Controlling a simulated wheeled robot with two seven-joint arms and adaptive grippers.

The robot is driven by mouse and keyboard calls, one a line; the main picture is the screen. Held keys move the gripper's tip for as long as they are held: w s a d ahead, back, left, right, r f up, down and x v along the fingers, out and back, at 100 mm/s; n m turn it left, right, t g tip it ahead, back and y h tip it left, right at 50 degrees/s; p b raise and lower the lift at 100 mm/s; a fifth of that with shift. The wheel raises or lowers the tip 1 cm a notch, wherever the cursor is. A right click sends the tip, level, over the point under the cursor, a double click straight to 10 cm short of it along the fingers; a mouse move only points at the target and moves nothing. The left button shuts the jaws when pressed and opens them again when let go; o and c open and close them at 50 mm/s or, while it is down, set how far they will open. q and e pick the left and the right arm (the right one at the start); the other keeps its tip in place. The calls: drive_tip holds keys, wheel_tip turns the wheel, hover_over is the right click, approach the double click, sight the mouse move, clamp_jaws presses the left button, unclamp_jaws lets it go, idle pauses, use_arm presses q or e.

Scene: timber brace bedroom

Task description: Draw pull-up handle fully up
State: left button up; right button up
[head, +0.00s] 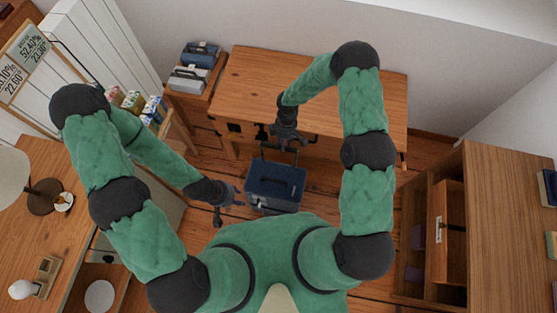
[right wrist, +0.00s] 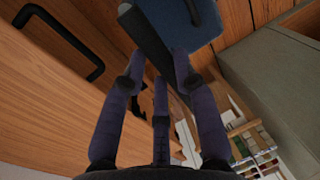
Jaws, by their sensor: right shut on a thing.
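A dark blue case (head: 275,188) stands on the floor in front of the wooden desk. It also shows at the top of the right wrist view (right wrist: 180,18). Its dark pull-up handle (right wrist: 152,42) lies between the fingers of my right gripper (right wrist: 158,85). In the head view my right gripper (head: 284,143) is above the case's far side, at the desk's front edge, and hides much of the handle. The right gripper is shut on the handle. My left gripper (head: 228,205) is just left of the case, empty, with its fingers apart.
The wooden desk (head: 250,85) is close behind the right gripper; a black drawer handle (right wrist: 92,70) shows on its front. A wooden cabinet (head: 490,200) stands at right, a counter (head: 35,220) at left. Some floor is free right of the case.

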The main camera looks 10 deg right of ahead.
drive_tip(key=shift+r+p, duration=0.5)
drive_tip(key=shift+r, duration=0.5)
drive_tip(key=o, duration=1.1)
drive_tip(key=shift+f, duration=0.1)
drive_tip(key=r, duration=0.4)
drive_tip(key=w+r, duration=0.1)
drive_tip(key=r, duration=0.3)
drive_tip(key=w+d+r, duration=0.1)
drive_tip(key=r, duration=0.2)
drive_tip(key=shift+r, duration=0.4)
